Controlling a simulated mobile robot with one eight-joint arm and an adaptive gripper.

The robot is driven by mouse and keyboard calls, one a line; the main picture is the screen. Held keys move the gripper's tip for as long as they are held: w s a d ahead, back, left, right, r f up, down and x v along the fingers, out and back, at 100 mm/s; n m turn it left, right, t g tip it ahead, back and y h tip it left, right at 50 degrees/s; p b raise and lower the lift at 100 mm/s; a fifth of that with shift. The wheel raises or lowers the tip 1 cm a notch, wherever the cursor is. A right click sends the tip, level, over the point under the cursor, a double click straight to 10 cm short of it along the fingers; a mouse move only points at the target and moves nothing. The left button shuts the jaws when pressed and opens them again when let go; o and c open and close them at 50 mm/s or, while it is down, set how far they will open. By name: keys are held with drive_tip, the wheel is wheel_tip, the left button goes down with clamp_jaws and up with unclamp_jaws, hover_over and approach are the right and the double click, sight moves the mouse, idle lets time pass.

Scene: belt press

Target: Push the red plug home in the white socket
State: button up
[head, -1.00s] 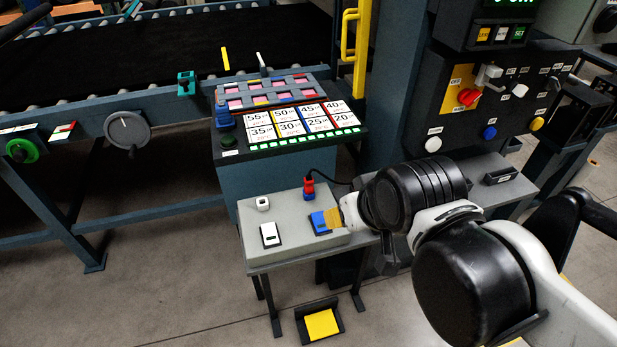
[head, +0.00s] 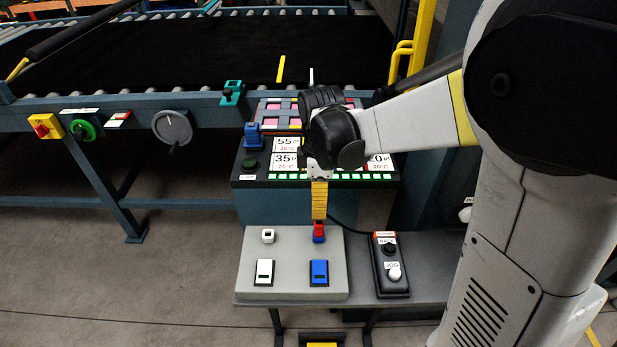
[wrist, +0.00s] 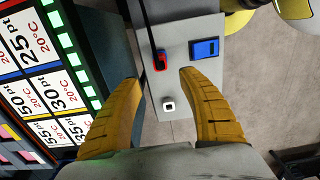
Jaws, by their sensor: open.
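The red plug (head: 319,229) stands upright at the back right of the grey box (head: 336,290), with blue at its base and a black cable. The larger white socket (head: 264,271) lies at the box's front left, its slot dark. My gripper (head: 319,217) is open and points down just above the plug, empty. In the wrist view, the plug (wrist: 160,60) shows just beyond the gap between my yellow fingertips (wrist: 158,80). The fingers do not visibly touch it. The white socket is not visible in the wrist view.
A blue socket (head: 319,271) lies in front of the plug. A small white block (head: 268,235) stands left of it. A black button box (head: 390,264) is at the right. A lit panel (head: 285,150) rises behind. The box's middle is clear.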

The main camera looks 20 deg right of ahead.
sight(317, 227)
wheel_tip(317, 227, down, 10)
drive_tip(key=b, duration=0.3)
clamp_jaws()
